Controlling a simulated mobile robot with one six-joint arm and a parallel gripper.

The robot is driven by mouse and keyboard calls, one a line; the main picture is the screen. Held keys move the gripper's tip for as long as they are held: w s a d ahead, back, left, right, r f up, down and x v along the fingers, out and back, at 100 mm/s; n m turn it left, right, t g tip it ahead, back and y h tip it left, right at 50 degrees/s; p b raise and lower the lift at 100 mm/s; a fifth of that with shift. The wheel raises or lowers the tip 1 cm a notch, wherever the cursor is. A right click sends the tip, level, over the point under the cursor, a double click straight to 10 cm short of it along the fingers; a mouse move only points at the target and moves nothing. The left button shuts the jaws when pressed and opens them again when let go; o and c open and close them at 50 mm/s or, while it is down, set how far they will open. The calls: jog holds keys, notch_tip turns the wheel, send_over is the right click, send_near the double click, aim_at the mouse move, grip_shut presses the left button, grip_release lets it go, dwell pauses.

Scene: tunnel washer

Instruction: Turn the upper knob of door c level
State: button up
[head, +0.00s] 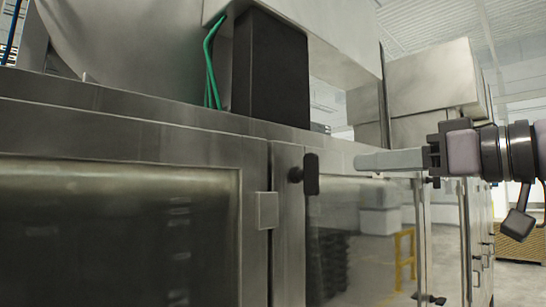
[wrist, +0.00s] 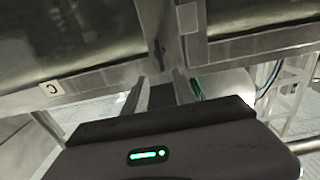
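The upper knob, a small dark upright lever (head: 311,174), sits on the metal post beside door c (head: 345,260) in the head view. In the wrist view the knob (wrist: 157,54) shows just beyond and between my fingertips. A white tag with a C (wrist: 51,87) marks door c's frame there. My gripper (head: 359,161) points left towards the knob in the head view, its tip apart from it by a small gap. In the wrist view my gripper (wrist: 156,80) has its two fingers spread with nothing between them. The exact depth to the knob is hard to tell.
A square metal latch plate (head: 266,210) sits left of the knob, beside another windowed door (head: 110,235). A black box (head: 270,68) and green cables (head: 210,65) stand above the ledge. A yellow stand (head: 404,255) shows at the door c glass.

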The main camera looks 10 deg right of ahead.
aim_at(318, 167)
jog(key=p+x, duration=0.3)
jog(key=x, duration=0.9)
jog(key=shift+w+a, duration=0.25)
jog(key=shift+a, duration=0.1)
jog(key=shift+s, duration=0.1)
grip_shut()
